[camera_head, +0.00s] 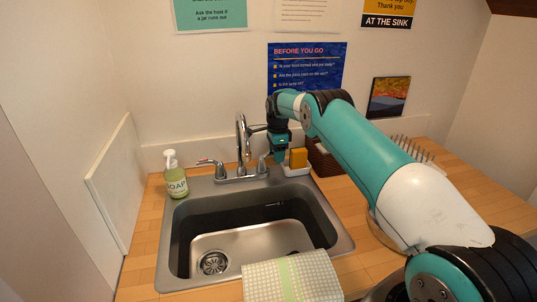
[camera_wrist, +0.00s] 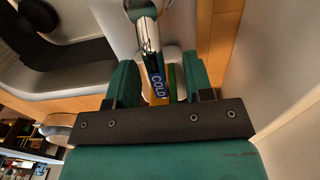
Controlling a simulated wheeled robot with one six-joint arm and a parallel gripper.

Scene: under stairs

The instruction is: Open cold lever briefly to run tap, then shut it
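The chrome tap (camera_head: 241,145) stands behind the sink, with a lever on each side. The left lever (camera_head: 207,162) has a red mark. The right lever (camera_head: 262,162) is next to my gripper (camera_head: 280,150) and partly hidden by it in the head view. In the wrist view, the cold lever (camera_wrist: 149,42) carries a blue COLD label (camera_wrist: 157,88) and reaches in between the fingers of my gripper (camera_wrist: 159,84). The fingers are apart, with gaps on both sides of the lever. I see no water stream from the spout.
The steel sink (camera_head: 210,243) looks empty. A checked towel (camera_head: 291,277) hangs over the front rim. A dish rack (camera_head: 412,149) is at the right.

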